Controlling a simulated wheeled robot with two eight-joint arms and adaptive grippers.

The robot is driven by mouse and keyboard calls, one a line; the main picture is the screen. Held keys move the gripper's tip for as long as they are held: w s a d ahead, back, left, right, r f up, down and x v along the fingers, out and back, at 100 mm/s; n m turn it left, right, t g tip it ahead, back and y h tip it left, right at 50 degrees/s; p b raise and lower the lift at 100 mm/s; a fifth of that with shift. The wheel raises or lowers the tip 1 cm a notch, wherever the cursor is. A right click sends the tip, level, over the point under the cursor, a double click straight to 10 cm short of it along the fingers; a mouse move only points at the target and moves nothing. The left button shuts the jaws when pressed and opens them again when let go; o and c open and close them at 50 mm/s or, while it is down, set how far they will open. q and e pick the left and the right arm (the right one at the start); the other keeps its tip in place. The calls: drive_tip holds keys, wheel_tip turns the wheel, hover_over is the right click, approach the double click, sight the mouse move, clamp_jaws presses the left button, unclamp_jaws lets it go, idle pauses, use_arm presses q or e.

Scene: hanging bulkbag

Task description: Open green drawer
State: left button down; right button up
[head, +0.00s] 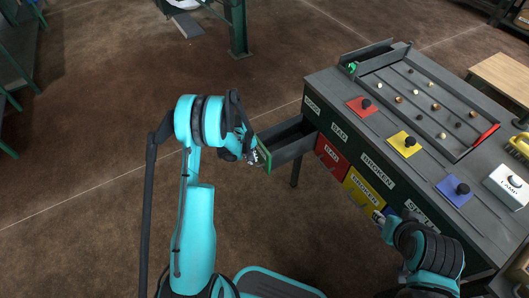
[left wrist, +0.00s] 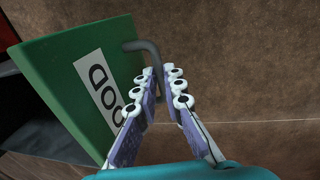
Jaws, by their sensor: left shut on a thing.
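The green drawer (head: 290,139) is pulled well out from the left end of the grey workbench, and its dark, empty-looking inside shows. Its green front (left wrist: 85,80) fills the left of the left wrist view, with a white label partly hidden by a finger. My left gripper (head: 257,157) is at that front. In the left wrist view its fingers (left wrist: 160,90) are closed around the dark bent handle (left wrist: 145,50). My right gripper (head: 385,216) is low at the bench front, beside the yellow drawer (head: 362,190); its fingers are too small to read.
A red drawer (head: 331,157) sits shut beside the green one. The floor left of the open drawer is clear.

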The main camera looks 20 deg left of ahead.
use_arm(q)
drive_tip(key=shift+s+a, duration=0.6)
drive_tip(key=shift+s, duration=0.2)
drive_tip(key=shift+s+a, duration=0.6)
drive_tip(key=shift+s, duration=0.15)
drive_tip(key=c, duration=1.6)
unclamp_jaws()
wheel_tip(320, 180, up, 12)
drive_tip(key=s+a, duration=0.1)
drive_tip(key=shift+s+a, duration=0.25)
drive_tip(key=shift+s, duration=0.1)
drive_tip(key=shift+f, duration=0.1)
